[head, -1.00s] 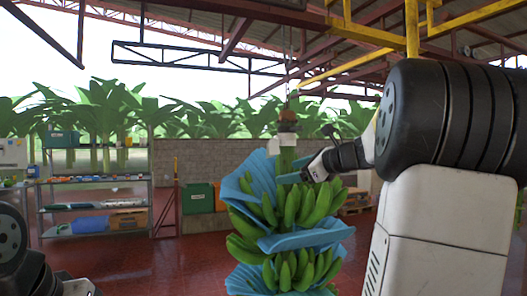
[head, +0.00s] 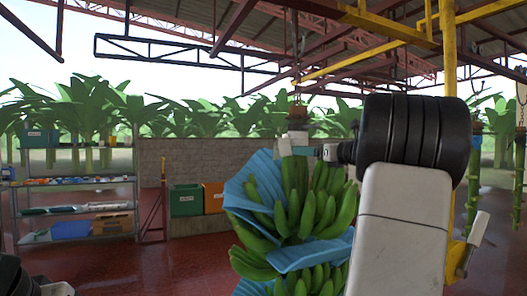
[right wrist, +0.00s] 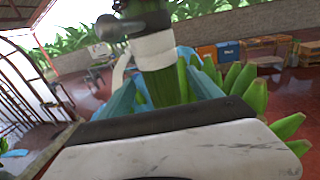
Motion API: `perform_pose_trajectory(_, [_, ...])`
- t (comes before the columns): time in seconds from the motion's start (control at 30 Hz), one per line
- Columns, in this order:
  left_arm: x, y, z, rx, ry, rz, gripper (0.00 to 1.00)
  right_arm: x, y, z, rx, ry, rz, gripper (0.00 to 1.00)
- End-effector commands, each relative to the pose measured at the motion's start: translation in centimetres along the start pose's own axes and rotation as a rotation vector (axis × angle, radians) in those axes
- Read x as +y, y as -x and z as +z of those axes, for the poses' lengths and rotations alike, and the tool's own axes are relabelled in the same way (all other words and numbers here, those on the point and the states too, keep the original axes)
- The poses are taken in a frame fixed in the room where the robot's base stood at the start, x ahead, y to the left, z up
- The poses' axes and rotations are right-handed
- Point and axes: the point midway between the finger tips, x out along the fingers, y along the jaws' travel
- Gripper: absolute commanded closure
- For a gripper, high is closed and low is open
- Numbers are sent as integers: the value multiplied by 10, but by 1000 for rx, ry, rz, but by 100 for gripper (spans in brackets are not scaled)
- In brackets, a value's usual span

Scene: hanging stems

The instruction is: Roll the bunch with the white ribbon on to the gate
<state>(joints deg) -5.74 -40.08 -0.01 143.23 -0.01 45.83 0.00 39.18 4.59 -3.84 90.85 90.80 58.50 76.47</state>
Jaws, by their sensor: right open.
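A large green banana bunch (head: 322,208) with blue sheets (head: 262,180) between its hands hangs at the middle of the head view. A white band (head: 297,138) is around its stem top; it is clearer in the right wrist view (right wrist: 154,50). My right gripper (head: 308,151) is open at the stem just below the band; whether it touches cannot be told. My forearm hides the bunch's right side. My left gripper is out of view; only part of my left arm shows at the lower left. A yellow post (head: 449,60) stands at right; I cannot tell whether it belongs to the gate.
A yellow overhead beam (head: 375,22) runs above. Bare green stems (head: 474,170) hang at the far right. A shelf (head: 75,182) with boxes stands at left. Green (head: 186,201) and orange (head: 213,197) bins stand by the grey wall (head: 205,155). The red floor (head: 170,265) left of the bunch is clear.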

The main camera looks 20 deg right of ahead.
Motion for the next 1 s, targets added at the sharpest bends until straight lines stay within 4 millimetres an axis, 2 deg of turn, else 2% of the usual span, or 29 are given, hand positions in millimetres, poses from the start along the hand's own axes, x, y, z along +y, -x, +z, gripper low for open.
perform_pose_trajectory(0.17, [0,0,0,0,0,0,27,0,-6,0,1,1,1,27])
perform_pose_trajectory(0.6, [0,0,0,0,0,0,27,1,-69,-1,1,1,2,27])
perform_pose_trajectory(0.73, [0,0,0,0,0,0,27,0,-77,0,1,2,0,27])
perform_pose_trajectory(1.0, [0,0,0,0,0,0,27,0,-78,0,1,1,0,27])
